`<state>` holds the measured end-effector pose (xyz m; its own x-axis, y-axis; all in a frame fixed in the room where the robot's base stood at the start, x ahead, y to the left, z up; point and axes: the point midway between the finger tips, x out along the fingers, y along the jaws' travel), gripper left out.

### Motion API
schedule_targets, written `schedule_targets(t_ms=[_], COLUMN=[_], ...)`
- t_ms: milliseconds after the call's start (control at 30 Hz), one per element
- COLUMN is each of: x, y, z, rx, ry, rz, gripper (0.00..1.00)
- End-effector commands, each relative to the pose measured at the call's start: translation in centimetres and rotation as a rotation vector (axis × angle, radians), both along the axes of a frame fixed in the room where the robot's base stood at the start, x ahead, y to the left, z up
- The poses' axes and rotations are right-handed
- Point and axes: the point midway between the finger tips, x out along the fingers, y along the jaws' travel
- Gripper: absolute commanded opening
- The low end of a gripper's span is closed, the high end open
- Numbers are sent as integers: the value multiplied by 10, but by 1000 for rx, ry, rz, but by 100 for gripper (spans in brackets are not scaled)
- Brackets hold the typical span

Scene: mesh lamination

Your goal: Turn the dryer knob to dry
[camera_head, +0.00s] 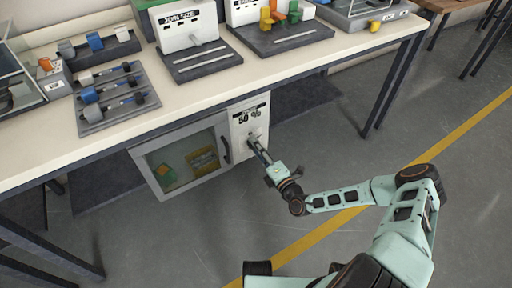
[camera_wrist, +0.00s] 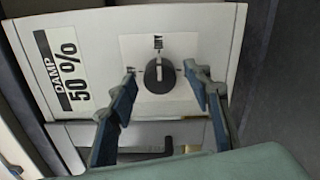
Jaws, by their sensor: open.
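The dryer (camera_head: 192,148) is a white cabinet under the bench with a glass door. Its right panel carries a label (camera_wrist: 60,68) reading "DAMP 50 %". The dark round knob (camera_wrist: 159,74) sits on a white plate in the middle of that panel, its light pointer line turned upward in the wrist view. Small markings around the knob are too blurred to read. My gripper (camera_wrist: 162,80) is open, with one finger to the left of the knob and one to the right, both apart from it in the picture. In the head view my gripper (camera_head: 257,143) reaches the panel and partly hides the knob.
The bench (camera_head: 190,95) stands above the dryer, with a grey tray of rollers (camera_head: 112,95) and two label stands (camera_head: 190,45) on top. A dark lower shelf (camera_head: 300,98) lies right of the dryer. The floor in front is clear, crossed by a yellow line (camera_head: 310,238).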

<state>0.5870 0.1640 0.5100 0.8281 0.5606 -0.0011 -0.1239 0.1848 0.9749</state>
Motion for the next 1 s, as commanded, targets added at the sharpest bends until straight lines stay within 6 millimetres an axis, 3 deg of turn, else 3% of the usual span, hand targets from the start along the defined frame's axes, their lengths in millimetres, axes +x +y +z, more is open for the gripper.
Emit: schedule_targets(t_ms=[500, 700, 1000], x=[-81, -93, -93], y=[-55, -62, -62], z=[0, 0, 0], rx=[-1, 1, 1], ry=[1, 1, 1], rz=[-1, 0, 0], gripper=[46, 46, 46])
